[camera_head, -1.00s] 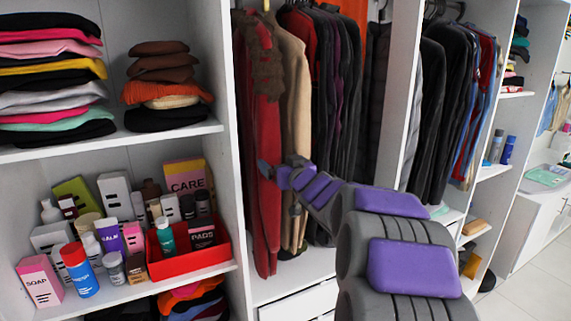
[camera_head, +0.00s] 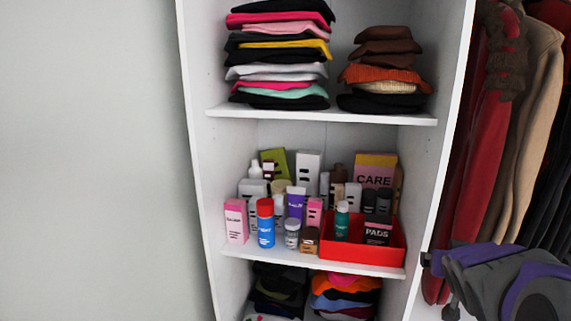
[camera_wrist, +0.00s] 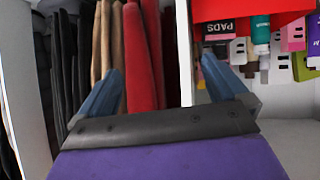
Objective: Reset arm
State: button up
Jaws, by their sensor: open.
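My arm (camera_head: 505,280), grey with purple pads, is at the lower right of the head view, in front of the hanging clothes. My gripper (camera_wrist: 160,80) is open and empty in the wrist view, its two blue-grey fingers spread apart. In the head view its end is small and partly hidden at the arm's left, near the shelf unit's right upright. In the wrist view, which looks upside down, the red tray (camera_wrist: 268,22) and the hanging red coat (camera_wrist: 140,55) are beyond the fingers. Nothing is between the fingertips.
The middle shelf (camera_head: 300,258) holds several bottles and boxes and the red tray (camera_head: 350,253). Folded clothes (camera_head: 280,55) are stacked above, with more below. A red coat (camera_head: 487,130) and a beige coat (camera_head: 527,100) hang at the right. A bare wall (camera_head: 90,160) fills the left.

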jog(key=s+a+f+n+g+y+b, duration=0.2)
jog(key=s+a+f+g+y+b, duration=0.3)
jog(key=s+a+f, duration=0.95)
jog(key=s+a+f+n+g+b, duration=0.1)
jog(key=s+a+f+g, duration=0.2)
jog(key=s, duration=0.6)
jog(key=s+a+f+n+g+b, duration=0.1)
jog(key=s+a+f+g+b, duration=0.1)
jog(key=s+a, duration=0.4)
jog(key=s+f+g, duration=0.1)
jog(key=s+f, duration=0.1)
jog(key=s, duration=0.2)
jog(key=shift+g, duration=0.4)
jog(key=shift+d, duration=0.3)
jog(key=shift+a, duration=0.1)
